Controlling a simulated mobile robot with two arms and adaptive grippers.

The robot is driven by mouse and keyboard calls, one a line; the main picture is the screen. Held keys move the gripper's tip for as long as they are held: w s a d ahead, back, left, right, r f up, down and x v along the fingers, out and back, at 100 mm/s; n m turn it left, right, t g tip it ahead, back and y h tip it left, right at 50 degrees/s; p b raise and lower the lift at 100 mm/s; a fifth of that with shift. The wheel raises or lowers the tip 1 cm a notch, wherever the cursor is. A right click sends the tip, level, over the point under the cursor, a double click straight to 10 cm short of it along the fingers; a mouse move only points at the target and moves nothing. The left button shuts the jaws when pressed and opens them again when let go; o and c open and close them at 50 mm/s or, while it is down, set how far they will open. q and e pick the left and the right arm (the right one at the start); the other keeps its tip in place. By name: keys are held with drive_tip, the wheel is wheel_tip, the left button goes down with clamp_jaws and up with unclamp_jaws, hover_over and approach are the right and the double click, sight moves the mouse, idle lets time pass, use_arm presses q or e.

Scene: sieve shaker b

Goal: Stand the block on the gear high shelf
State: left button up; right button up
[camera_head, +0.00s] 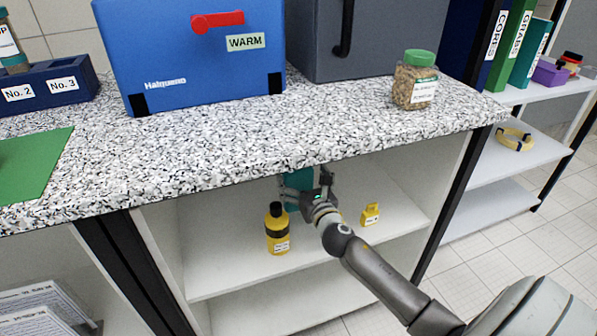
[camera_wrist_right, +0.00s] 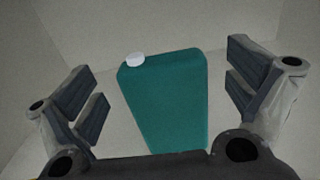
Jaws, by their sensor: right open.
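A teal container with a white cap (camera_wrist_right: 165,100) stands inside the shelf under the counter; it also shows partly behind my right gripper in the head view (camera_head: 298,180). My right gripper (camera_head: 310,188) is open, with its fingers to either side of the container in the right wrist view (camera_wrist_right: 172,95), apart from it. I cannot tell which thing is the block; a small purple box (camera_head: 549,73) is on the upper right shelf (camera_head: 513,96), beside several binders. I cannot tell if this is the gear high shelf. My left gripper is out of view.
A yellow bottle with a black cap (camera_head: 277,230) and a small yellow labelled item (camera_head: 370,214) flank my right arm on the lower shelf (camera_head: 225,260). The speckled counter (camera_head: 240,130) overhangs it. A green-lidded jar (camera_head: 415,80) stands near the counter's right edge.

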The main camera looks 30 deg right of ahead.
drive_tip(key=shift+v, duration=2.25)
